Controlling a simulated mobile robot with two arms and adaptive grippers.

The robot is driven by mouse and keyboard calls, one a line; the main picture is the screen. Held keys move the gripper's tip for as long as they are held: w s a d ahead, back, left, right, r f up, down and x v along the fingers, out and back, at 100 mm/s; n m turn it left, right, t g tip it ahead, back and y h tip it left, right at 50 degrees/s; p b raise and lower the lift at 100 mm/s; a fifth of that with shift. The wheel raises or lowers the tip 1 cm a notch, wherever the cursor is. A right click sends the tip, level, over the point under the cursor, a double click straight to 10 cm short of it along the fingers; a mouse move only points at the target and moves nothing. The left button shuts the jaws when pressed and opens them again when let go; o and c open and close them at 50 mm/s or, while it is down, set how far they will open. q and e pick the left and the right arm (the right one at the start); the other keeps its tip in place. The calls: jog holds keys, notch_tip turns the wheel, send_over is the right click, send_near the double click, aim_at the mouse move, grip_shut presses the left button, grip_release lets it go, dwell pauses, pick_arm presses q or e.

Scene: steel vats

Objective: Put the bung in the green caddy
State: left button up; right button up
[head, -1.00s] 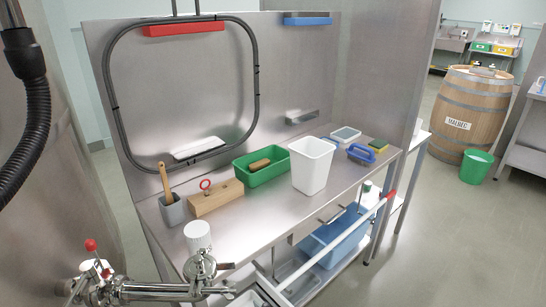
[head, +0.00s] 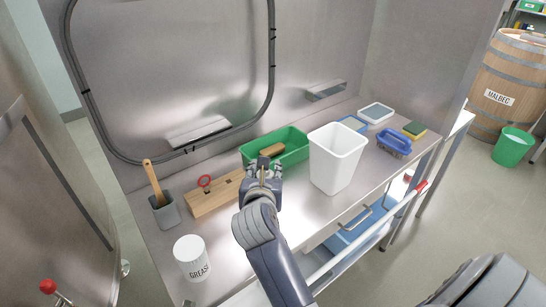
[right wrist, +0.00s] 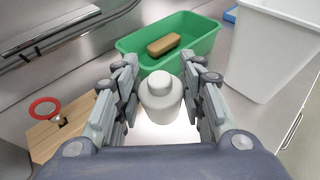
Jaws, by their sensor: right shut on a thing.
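The bung (right wrist: 160,102), an off-white stepped plug, sits between the fingers of my right gripper (right wrist: 161,80) in the right wrist view. That gripper is shut on it. In the head view my right gripper (head: 264,170) is over the bench at the near side of the green caddy (head: 291,153), and the bung is hidden behind it there. The green caddy also shows just beyond the bung in the right wrist view (right wrist: 205,45). A tan wooden-looking block (right wrist: 164,44) lies in it. My left gripper is not in view.
A white bin (head: 335,160) stands right of the caddy. A white grease tub (head: 192,258) stands at the near left.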

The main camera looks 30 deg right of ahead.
jog(key=p+x, duration=0.1)
jog(key=x, duration=0.4)
jog(key=w+a+r+p+x, duration=0.1)
jog(key=x, duration=0.5)
jog(key=w+r+p+x, duration=0.1)
jog(key=x, duration=0.5)
jog(key=shift+w, duration=0.15)
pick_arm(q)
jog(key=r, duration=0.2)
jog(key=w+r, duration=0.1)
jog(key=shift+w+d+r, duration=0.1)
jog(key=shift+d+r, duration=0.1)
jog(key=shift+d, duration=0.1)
pick_arm(e)
jog(key=shift+f, duration=0.1)
jog(key=shift+a, duration=0.1)
jog(key=shift+f, duration=0.4)
jog(key=o, duration=1.1)
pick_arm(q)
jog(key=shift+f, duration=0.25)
